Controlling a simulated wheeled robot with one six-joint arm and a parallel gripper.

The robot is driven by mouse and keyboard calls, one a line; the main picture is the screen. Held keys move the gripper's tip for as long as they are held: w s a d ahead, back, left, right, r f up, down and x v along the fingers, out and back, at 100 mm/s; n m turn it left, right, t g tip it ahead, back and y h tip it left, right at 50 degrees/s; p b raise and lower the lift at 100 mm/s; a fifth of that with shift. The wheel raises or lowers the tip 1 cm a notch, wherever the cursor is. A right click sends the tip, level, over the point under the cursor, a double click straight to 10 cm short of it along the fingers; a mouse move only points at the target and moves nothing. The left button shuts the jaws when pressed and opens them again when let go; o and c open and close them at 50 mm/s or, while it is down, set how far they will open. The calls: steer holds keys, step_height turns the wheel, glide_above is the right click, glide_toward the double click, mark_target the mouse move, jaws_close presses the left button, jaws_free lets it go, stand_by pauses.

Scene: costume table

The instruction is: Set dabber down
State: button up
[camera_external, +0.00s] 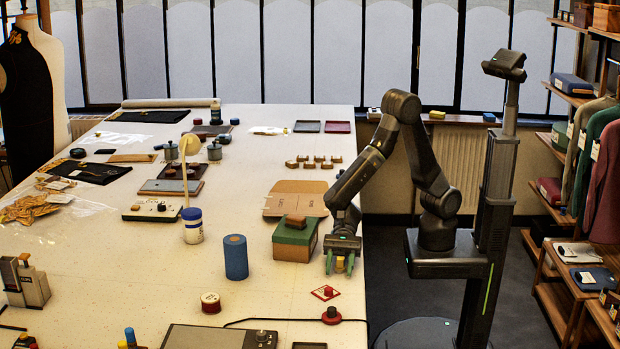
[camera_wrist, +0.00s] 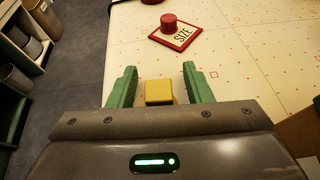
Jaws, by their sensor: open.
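My gripper (camera_external: 339,258) is low over the right edge of the long cream table (camera_external: 265,318), its two green fingers spread. A small yellow block-like piece (camera_wrist: 159,91), which looks like the dabber, sits between the fingers (camera_wrist: 158,78) in the wrist view. A gap shows between it and each finger. It also shows between the fingers in the outside view (camera_external: 340,265). Its lower part is mostly hidden, and I cannot tell clearly whether it rests on the table.
A red-edged SIZE card (camera_wrist: 178,37) with a red knob lies just beyond the fingers. A green-lidded box (camera_external: 294,238) stands close beside my gripper. Bare table lies around the card.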

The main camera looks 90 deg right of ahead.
jaws_close()
steer(key=shift+r, duration=0.25)
step_height(320, 180, up, 9)
steer(key=p, duration=0.2)
steer(key=m+t+h+p, duration=0.3)
steer(key=m+t+h, duration=0.5)
steer(key=m+t, duration=0.35)
glide_above(271, 285)
steer(key=shift+m+h, duration=0.3)
steer(key=shift+m, duration=0.05)
step_height(271, 285, down, 9)
steer(key=shift+f+b, duration=0.1)
steer(key=shift+b, duration=1)
